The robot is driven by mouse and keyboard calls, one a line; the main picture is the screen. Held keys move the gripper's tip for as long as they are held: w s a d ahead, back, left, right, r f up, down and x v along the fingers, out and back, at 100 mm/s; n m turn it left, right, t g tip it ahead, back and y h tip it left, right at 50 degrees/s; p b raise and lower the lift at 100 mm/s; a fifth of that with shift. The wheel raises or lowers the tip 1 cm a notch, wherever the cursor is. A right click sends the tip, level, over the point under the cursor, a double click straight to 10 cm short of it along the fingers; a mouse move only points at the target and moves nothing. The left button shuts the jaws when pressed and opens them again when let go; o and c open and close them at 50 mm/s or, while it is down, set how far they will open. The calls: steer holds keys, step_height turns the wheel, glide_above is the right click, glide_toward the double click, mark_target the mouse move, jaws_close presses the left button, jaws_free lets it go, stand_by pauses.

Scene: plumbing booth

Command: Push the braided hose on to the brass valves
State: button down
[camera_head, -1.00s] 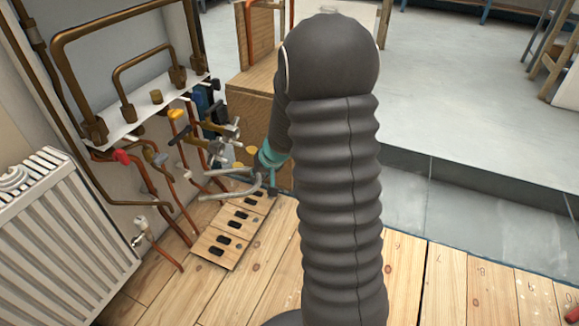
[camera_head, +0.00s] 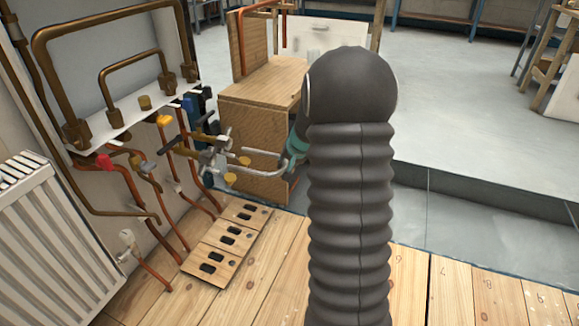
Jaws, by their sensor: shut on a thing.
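The braided hose (camera_head: 262,173) is a grey, bent loop. My gripper (camera_head: 284,163) is shut on it at its bend, with the hose's ends pointing left towards the valves. The brass valves (camera_head: 207,140), with T-shaped handles, stick out from the pipework below the white shelf. The hose ends are close to the valves, at about their height in the picture. I cannot tell whether they touch or are seated. Round brass-coloured discs (camera_head: 230,178) show beside the hose ends. Much of my gripper is hidden behind my arm.
Copper pipes (camera_head: 135,192) run down to the plank floor. A wooden plate with dark slots (camera_head: 228,242) lies below the valves. A white radiator (camera_head: 50,235) stands at left. A wooden cabinet (camera_head: 255,110) stands behind the hose.

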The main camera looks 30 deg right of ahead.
steer(key=shift+w+a+p, duration=0.35)
steer(key=shift+w+a, duration=0.45)
steer(key=shift+w, duration=0.2)
steer(key=shift+w+a+p, duration=0.3)
steer(key=shift+w+a, duration=0.45)
steer(key=shift+w, duration=0.2)
